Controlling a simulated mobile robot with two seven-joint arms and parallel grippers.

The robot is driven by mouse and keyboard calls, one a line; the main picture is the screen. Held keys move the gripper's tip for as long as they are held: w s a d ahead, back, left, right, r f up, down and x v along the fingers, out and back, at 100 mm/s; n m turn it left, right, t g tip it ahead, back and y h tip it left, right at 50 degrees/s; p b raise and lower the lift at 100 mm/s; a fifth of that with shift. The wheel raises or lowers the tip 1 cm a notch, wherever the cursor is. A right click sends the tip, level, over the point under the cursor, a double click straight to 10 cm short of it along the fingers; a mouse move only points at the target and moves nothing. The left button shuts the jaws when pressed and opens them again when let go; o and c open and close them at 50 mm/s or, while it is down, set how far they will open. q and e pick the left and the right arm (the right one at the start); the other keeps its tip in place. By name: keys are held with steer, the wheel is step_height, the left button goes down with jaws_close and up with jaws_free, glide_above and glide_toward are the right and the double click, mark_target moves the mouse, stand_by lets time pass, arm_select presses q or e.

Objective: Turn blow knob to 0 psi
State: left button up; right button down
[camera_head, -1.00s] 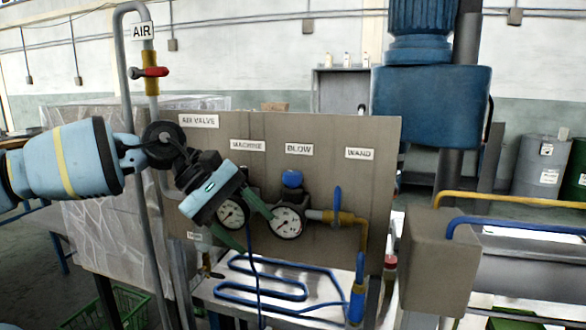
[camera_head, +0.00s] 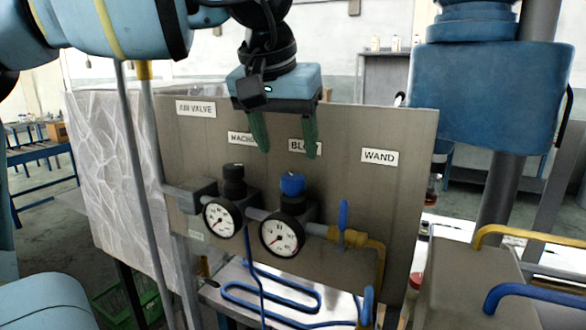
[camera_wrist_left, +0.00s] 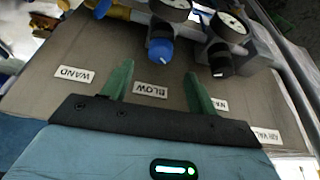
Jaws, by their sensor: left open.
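The blow knob is the blue knob (camera_head: 292,184) on top of the right gauge, under the BLOW label (camera_head: 305,146). Its gauge (camera_head: 282,236) has a white dial with the needle toward the lower left; the numbers are too small to read. In the left wrist view the blue knob (camera_wrist_left: 160,50) is beyond the fingertips, with a white mark on it. My left gripper (camera_head: 285,152) is open and empty, pointing down in front of the panel, above and apart from the blue knob. My right gripper is not in view.
A black knob (camera_head: 234,172) and machine gauge (camera_head: 221,218) sit left of the blow gauge. A blue-handled valve (camera_head: 343,215) with yellow fitting is on its right. The grey panel (camera_head: 390,200) stands close behind. Blue hose (camera_head: 270,300) lies below.

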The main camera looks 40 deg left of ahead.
mark_target(293, 176)
arm_select(q)
steer(key=shift+x, duration=3.1)
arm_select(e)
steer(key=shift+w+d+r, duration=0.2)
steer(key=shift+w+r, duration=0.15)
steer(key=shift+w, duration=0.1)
